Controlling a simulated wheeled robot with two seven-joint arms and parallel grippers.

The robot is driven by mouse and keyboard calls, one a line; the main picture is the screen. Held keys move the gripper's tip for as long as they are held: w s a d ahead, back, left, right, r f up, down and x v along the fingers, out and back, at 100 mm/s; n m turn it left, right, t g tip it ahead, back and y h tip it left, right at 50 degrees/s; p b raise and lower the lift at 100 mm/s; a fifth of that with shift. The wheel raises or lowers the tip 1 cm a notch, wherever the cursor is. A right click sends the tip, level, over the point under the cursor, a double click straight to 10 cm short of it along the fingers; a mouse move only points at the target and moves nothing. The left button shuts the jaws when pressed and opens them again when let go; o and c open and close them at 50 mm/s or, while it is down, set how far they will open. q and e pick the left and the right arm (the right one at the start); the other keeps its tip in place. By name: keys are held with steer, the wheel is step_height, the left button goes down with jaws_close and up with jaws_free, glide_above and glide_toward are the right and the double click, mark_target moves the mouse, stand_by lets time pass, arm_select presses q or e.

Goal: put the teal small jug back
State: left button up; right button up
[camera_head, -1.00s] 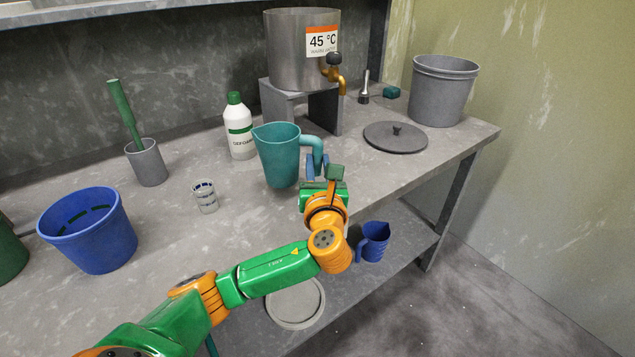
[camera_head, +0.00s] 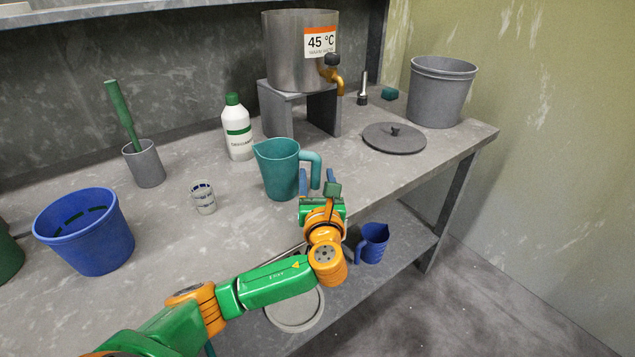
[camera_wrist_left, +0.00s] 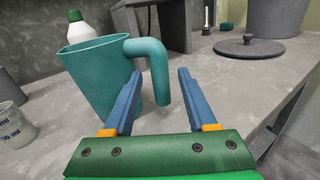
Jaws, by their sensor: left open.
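The teal small jug (camera_head: 278,170) stands upright on the grey bench, its handle towards the right. In the left wrist view the jug (camera_wrist_left: 95,75) is close ahead, its handle hanging between the two blue fingers. My left gripper (camera_head: 316,180) is open at the handle, with a finger on either side of it. The fingers (camera_wrist_left: 157,85) look apart from the handle in the left wrist view, though contact is hard to judge. My right gripper is not in view.
A white bottle (camera_head: 238,130) and a small measuring cup (camera_head: 203,198) stand left of the jug. The steel tank (camera_head: 295,55) on its stand is behind. A grey lid (camera_head: 393,142) lies right. A blue jug (camera_head: 373,245) is below the bench top.

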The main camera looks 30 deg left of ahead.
arm_select(q)
steer(key=v, duration=1.2)
steer(key=shift+r, duration=0.1)
